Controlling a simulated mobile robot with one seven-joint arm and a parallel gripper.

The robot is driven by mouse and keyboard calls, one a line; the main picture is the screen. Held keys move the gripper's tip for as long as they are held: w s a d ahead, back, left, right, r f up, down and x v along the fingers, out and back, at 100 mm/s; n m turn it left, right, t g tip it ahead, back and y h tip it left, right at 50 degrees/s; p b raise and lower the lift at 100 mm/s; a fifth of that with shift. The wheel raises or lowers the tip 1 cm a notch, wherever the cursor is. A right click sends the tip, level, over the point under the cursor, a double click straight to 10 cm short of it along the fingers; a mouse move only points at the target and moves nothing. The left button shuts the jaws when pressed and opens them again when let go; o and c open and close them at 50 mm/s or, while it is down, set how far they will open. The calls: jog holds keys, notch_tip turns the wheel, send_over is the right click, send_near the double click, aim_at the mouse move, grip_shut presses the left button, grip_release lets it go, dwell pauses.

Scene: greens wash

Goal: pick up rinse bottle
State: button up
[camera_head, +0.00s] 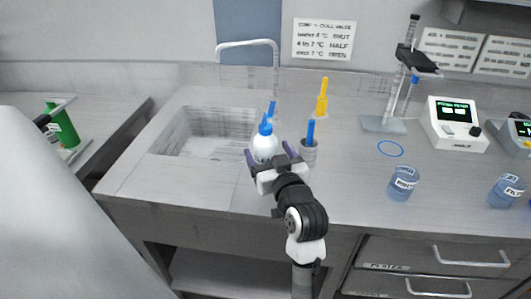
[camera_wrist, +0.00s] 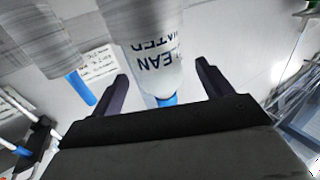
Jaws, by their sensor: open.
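The rinse bottle (camera_head: 265,146) is white with a blue top and stands upright near the right front corner of the sink. In the wrist view the bottle (camera_wrist: 152,50) shows upside down, with dark lettering that partly reads "CLEAN WATER", its blue cap (camera_wrist: 167,100) toward the gripper. My gripper (camera_head: 268,160) is at the bottle from the front. In the wrist view the two fingers of my gripper (camera_wrist: 163,82) are apart, one on each side of the bottle, with visible gaps. The bottle's lower part is partly hidden by the gripper in the head view.
A grey cup (camera_head: 308,152) with a blue-handled tool stands close right of the bottle. The sink (camera_head: 205,135) and tap (camera_head: 247,44) are left and behind. A labelled jar (camera_head: 403,183) and stand (camera_head: 383,124) are farther right.

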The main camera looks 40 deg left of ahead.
aim_at(263, 141)
jog(key=p+x, duration=0.2)
jog(key=x, duration=0.2)
jog(key=shift+r, duration=0.1)
jog(key=shift+w+a, duration=0.3)
jog(key=shift+a, duration=0.05)
jog(key=c, duration=1.2)
jog(key=shift+c, duration=0.2)
notch_tip(263, 141, up, 20)
jog(key=b, duration=0.1)
jog(key=shift+b, duration=0.3)
